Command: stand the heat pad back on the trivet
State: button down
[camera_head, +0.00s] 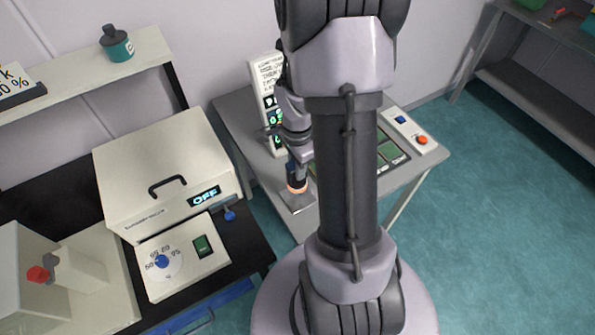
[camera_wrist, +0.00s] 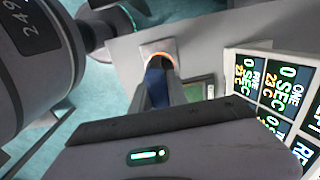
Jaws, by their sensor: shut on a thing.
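My gripper (camera_head: 293,168) points down at the front left of the grey table and is shut on the heat pad (camera_head: 296,184), which shows a dark blue upper part and a glowing orange lower rim. In the wrist view the heat pad's blue part (camera_wrist: 154,82) sits between my gripper's fingers (camera_wrist: 156,92), with the orange rim beyond. A flat metallic plate, seemingly the trivet (camera_head: 302,206), lies directly below the heat pad near the table edge. I cannot tell whether the pad touches it.
A white display tower (camera_head: 266,95) stands close behind my gripper; its lit readouts (camera_wrist: 265,85) show in the wrist view. A panel with green squares (camera_head: 390,150) lies to the right. A cream oven (camera_head: 160,165) reading OFF stands on the black bench at left.

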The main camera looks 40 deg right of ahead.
jog(key=shift+d, duration=0.3)
jog(key=shift+f+b, duration=0.15)
jog(key=shift+b, duration=0.15)
notch_tip(320, 180, down, 5)
jog(key=b, duration=0.5)
jog(key=shift+a+f, duration=0.1)
jog(key=shift+f, duration=0.05)
jog(key=shift+f+b, duration=0.65)
jog(key=shift+f, duration=0.05)
dwell(0.5)
jog(key=c, duration=1.2)
grip_release()
jog(key=shift+r, duration=0.1)
